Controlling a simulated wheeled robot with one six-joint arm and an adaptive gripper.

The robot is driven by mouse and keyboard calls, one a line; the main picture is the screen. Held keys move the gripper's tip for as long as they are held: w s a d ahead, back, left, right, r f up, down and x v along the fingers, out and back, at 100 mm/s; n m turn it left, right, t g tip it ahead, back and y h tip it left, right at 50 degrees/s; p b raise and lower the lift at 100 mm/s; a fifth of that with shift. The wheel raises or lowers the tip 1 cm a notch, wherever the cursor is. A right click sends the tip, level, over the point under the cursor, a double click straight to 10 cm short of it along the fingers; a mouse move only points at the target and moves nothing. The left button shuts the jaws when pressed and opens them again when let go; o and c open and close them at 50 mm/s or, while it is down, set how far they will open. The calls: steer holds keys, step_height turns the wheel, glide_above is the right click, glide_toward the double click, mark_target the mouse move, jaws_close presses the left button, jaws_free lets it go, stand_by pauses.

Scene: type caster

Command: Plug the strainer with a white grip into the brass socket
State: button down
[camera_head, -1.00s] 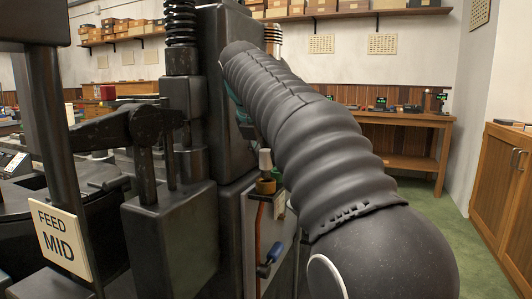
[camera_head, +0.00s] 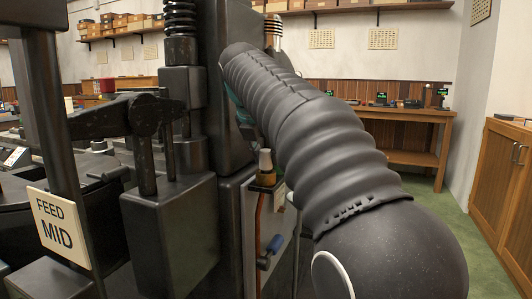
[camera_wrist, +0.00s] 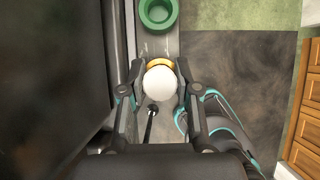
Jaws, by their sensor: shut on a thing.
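In the wrist view, the strainer's round white grip (camera_wrist: 160,83) sits between the two fingers of my gripper (camera_wrist: 161,80), which is shut on it. A brass ring (camera_wrist: 159,63), apparently the brass socket, shows just beyond the grip and is mostly covered by it. The strainer's lower part is hidden, so I cannot tell how it sits in the ring. In the head view, a tapered white piece (camera_head: 265,159) stands upright above a brass fitting (camera_head: 265,179) beside the machine. I cannot make out my fingers there, as my arm covers much of that area.
A green cup (camera_wrist: 158,12) lies beyond the ring. A dark-knobbed rod (camera_wrist: 152,108) is close to the grip. The dark machine body (camera_wrist: 55,75) stands close on the left. Floor lies open to the right.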

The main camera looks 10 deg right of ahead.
steer(key=shift+f, duration=0.3)
steer(key=c, duration=0.7)
jaws_free()
steer(key=shift+c, duration=0.2)
steer(key=v, duration=1.2)
steer(key=s+d+f+m+y, duration=0.1)
steer(key=s+f+m, duration=0.7)
steer(key=f, duration=0.4)
steer(key=s+d+f+m+y, duration=0.1)
steer(key=s+f+m, duration=0.8)
steer(key=f+m, duration=0.2)
steer(key=s+d+f+m+y, duration=0.1)
steer(key=s+f+m, duration=0.7)
steer(key=f, duration=0.5)
steer(key=shift+s+d+f+m+t+y, duration=0.3)
steer(key=shift+s+m+t, duration=0.1)
steer(key=shift+m, duration=0.5)
